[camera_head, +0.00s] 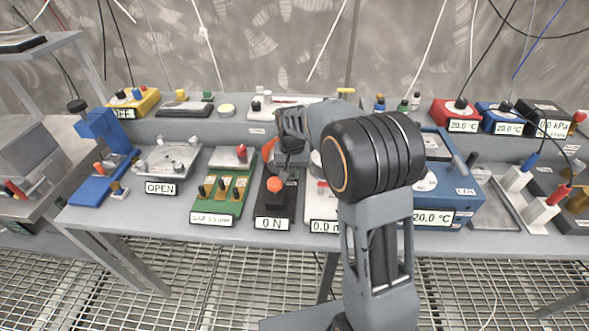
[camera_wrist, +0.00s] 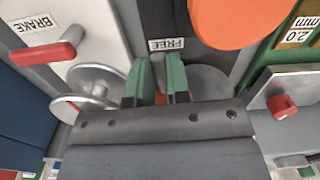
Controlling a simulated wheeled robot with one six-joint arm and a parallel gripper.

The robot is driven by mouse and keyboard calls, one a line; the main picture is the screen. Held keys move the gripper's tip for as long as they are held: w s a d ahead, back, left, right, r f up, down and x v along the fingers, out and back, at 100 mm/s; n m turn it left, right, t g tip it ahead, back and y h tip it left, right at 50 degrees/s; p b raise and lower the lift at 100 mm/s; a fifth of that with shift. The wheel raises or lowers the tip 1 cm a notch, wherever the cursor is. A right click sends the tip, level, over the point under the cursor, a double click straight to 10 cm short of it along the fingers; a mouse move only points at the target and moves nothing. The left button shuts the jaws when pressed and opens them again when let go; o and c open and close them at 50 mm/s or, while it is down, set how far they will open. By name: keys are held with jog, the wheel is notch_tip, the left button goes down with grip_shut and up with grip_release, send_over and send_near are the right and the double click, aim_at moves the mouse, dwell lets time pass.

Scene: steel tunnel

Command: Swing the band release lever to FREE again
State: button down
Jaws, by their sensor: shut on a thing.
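The black band device (camera_head: 264,207) with a "0 N" display (camera_head: 271,224) stands on the bench in the head view. My gripper (camera_head: 287,150) is over its rear part. In the wrist view my gripper (camera_wrist: 160,82) has its green fingertips closed near the FREE label (camera_wrist: 166,44). A small orange piece of the band release lever (camera_wrist: 160,99) shows between the fingers; the fingers and the gripper body hide most of it. A large orange round part (camera_wrist: 238,18) lies close beside the fingers.
The white device with the BRAKE label (camera_wrist: 33,25), a red handle (camera_wrist: 44,53) and metal wheels (camera_wrist: 97,80) is close on one side. The green gauge block (camera_head: 222,184) is close on the other. The bench is crowded with instruments.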

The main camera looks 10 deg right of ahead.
jog(key=shift+a+m, duration=0.15)
jog(key=shift+m, duration=0.35)
jog(key=c, duration=1.1)
grip_release()
notch_tip(320, 180, up, 14)
jog(key=shift+f+p, duration=0.1)
jog(key=shift+p, duration=0.7)
